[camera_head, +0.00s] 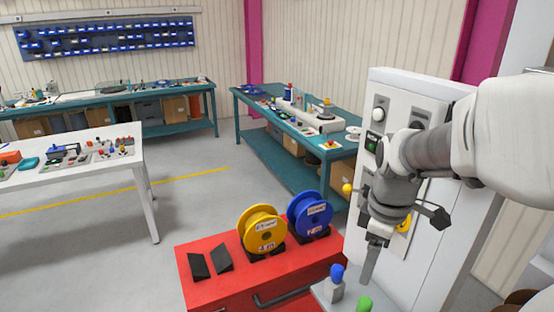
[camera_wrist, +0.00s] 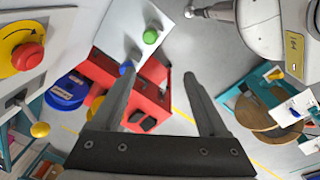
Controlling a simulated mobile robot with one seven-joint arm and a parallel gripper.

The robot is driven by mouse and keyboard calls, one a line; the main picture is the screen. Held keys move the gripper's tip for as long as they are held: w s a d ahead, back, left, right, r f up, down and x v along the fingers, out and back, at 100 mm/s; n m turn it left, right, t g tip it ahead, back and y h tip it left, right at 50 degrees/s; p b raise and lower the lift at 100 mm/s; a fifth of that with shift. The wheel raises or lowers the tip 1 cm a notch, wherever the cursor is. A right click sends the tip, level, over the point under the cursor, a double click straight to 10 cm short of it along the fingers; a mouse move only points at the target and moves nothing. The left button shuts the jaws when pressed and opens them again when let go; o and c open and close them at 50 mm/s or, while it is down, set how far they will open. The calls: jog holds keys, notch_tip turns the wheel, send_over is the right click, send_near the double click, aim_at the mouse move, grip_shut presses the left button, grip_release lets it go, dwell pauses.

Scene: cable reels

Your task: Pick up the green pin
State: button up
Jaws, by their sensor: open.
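The green pin (camera_head: 364,304) has a rounded green head and shows at the bottom edge of the head view, cut off below. In the wrist view its green head (camera_wrist: 150,36) is near the top, over a light grey plate (camera_wrist: 118,38). A blue pin (camera_head: 336,276) stands beside it; its blue head (camera_wrist: 126,68) is partly hidden behind my left finger in the wrist view. My gripper (camera_head: 371,262) points down above the plate, close to the pins. In the wrist view my gripper (camera_wrist: 160,75) is open with nothing between its fingers; the green head lies beyond the fingertips.
A red cabinet (camera_head: 210,288) carries a yellow reel (camera_head: 262,232), a blue reel (camera_head: 310,215) and two dark wedges. A white control panel (camera_head: 425,255) with knobs and a yellow ball-ended lever (camera_head: 348,188) stands close to my arm. Benches stand farther back, with clear floor between.

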jog(key=w+d+n, duration=0.2)
jog(key=g+p, duration=0.1)
send_near(366, 300)
jog(key=f, duration=0.5)
jog(key=shift+s+a+f, duration=0.2)
jog(key=shift+a+f, duration=0.05)
jog(key=shift+w+d+f+p, duration=0.15)
jog(key=shift+f+p, duration=0.15)
jog(key=shift+f, duration=1.2)
jog(key=shift+d+f+p, duration=0.1)
jog(key=shift+f+p, duration=0.15)
jog(key=shift+f, duration=1.2)
grip_shut()
